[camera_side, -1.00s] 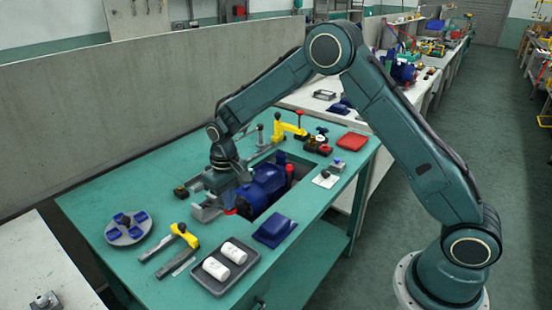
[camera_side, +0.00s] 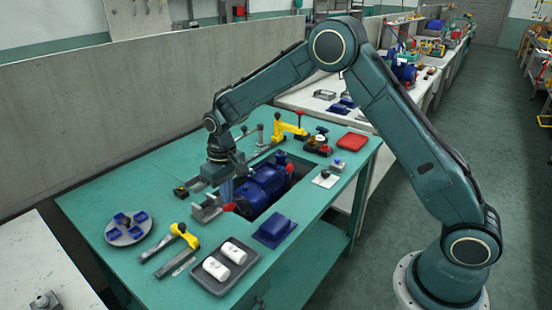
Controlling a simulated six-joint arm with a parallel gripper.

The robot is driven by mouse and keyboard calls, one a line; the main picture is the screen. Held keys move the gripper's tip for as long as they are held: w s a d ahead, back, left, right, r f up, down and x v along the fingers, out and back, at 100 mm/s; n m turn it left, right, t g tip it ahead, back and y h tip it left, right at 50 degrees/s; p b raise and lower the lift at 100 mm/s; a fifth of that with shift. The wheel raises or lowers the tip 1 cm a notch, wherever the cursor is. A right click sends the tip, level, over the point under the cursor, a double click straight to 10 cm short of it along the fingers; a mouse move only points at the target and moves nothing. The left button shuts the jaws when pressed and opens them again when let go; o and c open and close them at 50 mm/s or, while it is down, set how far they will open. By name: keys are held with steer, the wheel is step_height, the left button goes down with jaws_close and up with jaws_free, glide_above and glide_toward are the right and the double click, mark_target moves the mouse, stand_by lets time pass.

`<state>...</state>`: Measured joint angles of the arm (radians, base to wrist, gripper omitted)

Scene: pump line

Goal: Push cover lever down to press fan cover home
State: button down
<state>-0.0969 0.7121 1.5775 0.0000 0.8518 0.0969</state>
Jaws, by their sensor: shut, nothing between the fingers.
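A blue motor (camera_side: 265,183) lies in the recess of the green bench. A red knob (camera_side: 229,207), which looks like the end of the cover lever, shows at the motor's left end, low beside the grey metal fixture (camera_side: 206,211). The lever's arm and the fan cover cannot be clearly made out there. My gripper (camera_side: 226,192) points down over the left end of the motor, just above the red knob. It is shut and empty. I cannot tell whether its fingertips touch the lever.
A yellow clamp (camera_side: 288,128) stands behind the motor, and a red-topped post (camera_side: 289,168) is at its right.

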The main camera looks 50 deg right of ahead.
steer(key=shift+r, duration=0.1)
steer(key=shift+r, duration=2.4)
